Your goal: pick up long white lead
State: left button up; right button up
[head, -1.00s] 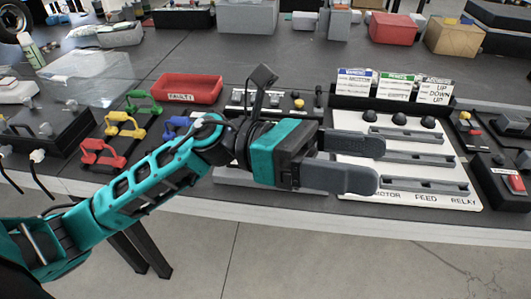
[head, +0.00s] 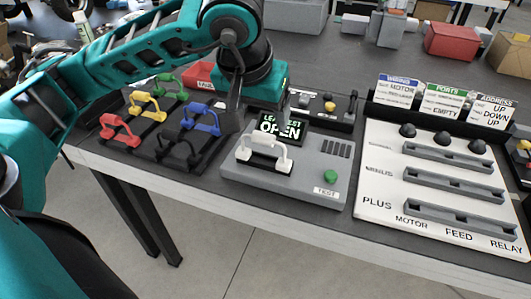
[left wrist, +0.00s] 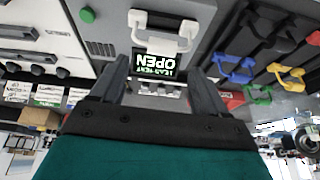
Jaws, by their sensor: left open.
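A white lead (head: 263,156), shaped like a handle with two ends, lies on the grey test box (head: 318,194). It also shows at the top of the left wrist view (left wrist: 158,28), beside the box's screen reading "LEAD TEST OPEN" (head: 283,127). My left gripper (head: 262,112) is above the back of the test box, pointing down, open and empty. In the left wrist view its two fingers (left wrist: 160,72) stand apart, with the screen between them and the white lead beyond the tips. The gripper does not touch the lead. My right gripper is not in view.
A black rack (head: 163,142) left of the box holds red, yellow, green, blue and black leads. A white panel (head: 385,190) with grey slots and black knobs stands to the right, with cards behind it. A red bin (head: 198,76) is partly hidden behind my arm.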

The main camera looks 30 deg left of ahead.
aim_at(264, 133)
pick_arm(q)
jog(key=b+x, duration=0.1)
jog(key=x, duration=0.8)
jog(key=shift+w+a+f, duration=0.1)
jog(key=shift+a+f, duration=0.05)
jog(key=shift+f, duration=0.05)
jog(key=shift+r, duration=0.1)
jog(key=c, duration=1.2)
